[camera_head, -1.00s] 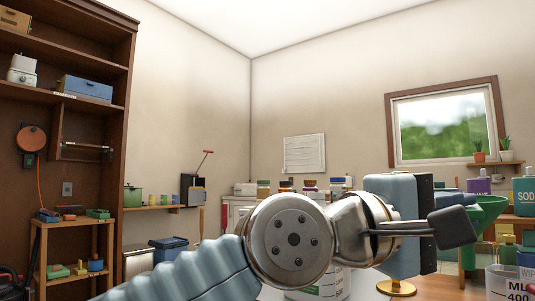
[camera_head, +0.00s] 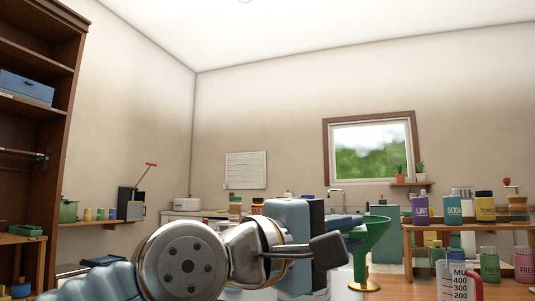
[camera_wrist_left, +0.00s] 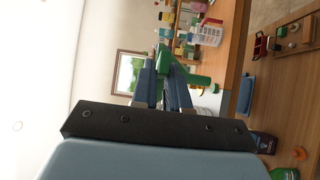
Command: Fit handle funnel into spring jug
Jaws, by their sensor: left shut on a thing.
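The green funnel (camera_head: 375,243) is in my left gripper (camera_head: 355,227), upright, with its wide cone at the top and its spout pointing down. In the left wrist view the funnel (camera_wrist_left: 194,78) sits at the fingertips (camera_wrist_left: 162,68), which are closed on its handle side; the grasp is partly hidden. The spring jug cannot be made out with certainty in the head view; my left arm and gripper cover that part of the table. A white container (camera_wrist_left: 207,102) shows partly beyond the fingers in the wrist view. My right gripper is not in view.
Labelled jars (camera_head: 489,265) and a shelf of bottles (camera_head: 454,210) stand at the right.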

